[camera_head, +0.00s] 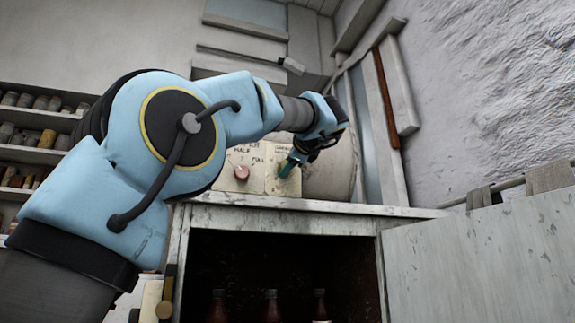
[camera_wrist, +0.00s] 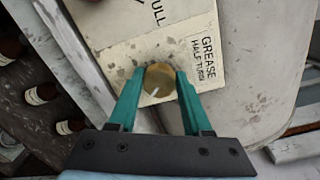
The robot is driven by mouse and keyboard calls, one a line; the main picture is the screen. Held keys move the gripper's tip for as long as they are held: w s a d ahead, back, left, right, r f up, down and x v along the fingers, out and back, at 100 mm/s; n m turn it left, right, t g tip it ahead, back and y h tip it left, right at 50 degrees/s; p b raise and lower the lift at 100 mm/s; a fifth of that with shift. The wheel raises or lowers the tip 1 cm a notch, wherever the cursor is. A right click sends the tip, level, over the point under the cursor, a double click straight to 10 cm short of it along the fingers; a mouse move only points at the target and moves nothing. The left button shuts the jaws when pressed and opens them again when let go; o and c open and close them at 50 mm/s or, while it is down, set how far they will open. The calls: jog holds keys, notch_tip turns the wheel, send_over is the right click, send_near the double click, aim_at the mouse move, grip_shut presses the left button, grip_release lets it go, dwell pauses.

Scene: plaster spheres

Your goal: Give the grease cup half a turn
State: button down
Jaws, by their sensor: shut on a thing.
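The grease cup (camera_wrist: 158,84) is a round brass knob with a pale mark on its face, on a cream panel (camera_wrist: 112,48). A label beside it reads "GREASE HALF-TURN". My gripper (camera_wrist: 159,82) has its two teal fingers on either side of the knob and is shut on it. In the head view my gripper (camera_head: 288,166) reaches the right part of the panel (camera_head: 250,158), and the grease cup is hidden there behind the fingers.
A red knob (camera_head: 241,173) sits left on the same panel. Below is an open cabinet (camera_head: 300,212) holding bottles (camera_head: 271,305), its door (camera_head: 480,265) swung out to the right. Shelves of jars (camera_head: 40,123) stand at left. A rounded pale body (camera_head: 330,172) stands right of the panel.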

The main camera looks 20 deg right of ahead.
jog(key=shift+d+f+m, duration=0.1)
jog(key=shift+m, duration=1.8)
jog(key=shift+d+f+m, duration=0.1)
jog(key=shift+m, duration=1.8)
jog(key=shift+c, duration=1.7)
grip_release()
jog(key=shift+a+r, duration=0.1)
jog(key=shift+r, duration=0.05)
jog(key=s+b, duration=0.4)
jog(key=s, duration=0.7)
jog(key=shift+a, duration=0.45)
